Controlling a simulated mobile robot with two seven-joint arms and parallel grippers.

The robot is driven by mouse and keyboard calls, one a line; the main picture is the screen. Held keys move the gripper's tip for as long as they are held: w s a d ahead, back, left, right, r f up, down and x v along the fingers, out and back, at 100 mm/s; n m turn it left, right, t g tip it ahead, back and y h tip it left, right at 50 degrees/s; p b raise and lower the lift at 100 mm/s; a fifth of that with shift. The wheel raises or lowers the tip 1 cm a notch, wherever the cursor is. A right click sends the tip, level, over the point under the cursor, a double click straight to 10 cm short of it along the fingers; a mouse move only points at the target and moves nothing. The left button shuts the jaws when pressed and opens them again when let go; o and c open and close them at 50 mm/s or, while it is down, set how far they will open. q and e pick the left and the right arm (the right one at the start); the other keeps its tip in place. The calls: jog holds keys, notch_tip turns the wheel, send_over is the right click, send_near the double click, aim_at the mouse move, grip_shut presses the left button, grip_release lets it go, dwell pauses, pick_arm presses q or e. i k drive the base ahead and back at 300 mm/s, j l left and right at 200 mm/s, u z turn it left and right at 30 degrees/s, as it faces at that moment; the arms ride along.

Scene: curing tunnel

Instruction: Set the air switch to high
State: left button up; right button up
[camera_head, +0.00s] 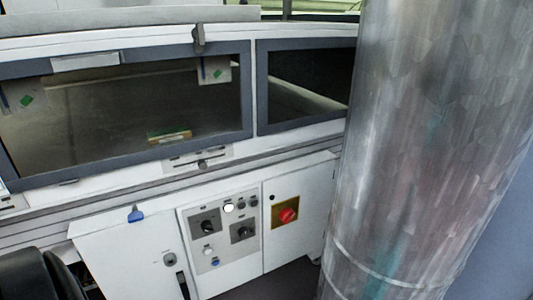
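A light control panel (220,262) is on the front of the white cabinet below the tunnel windows. It carries two black rotary knobs on dark square plates: an upper left knob (207,226) and a lower right knob (243,232). The labels are too small to read, so I cannot tell which knob is the air switch or what its setting is. A lit white round lamp (228,208) and small dark buttons are above the lower right knob. Neither of my grippers shows in the head view.
A red rotary switch (288,215) on a yellowish plate is right of the panel. A large metal cylinder (425,150) fills the right side and hides what is behind it. A blue-handled item (136,214) is at the cabinet's top left. A dark rounded shape is at lower left.

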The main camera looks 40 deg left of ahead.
aim_at(207, 225)
jog(key=u, duration=1.65)
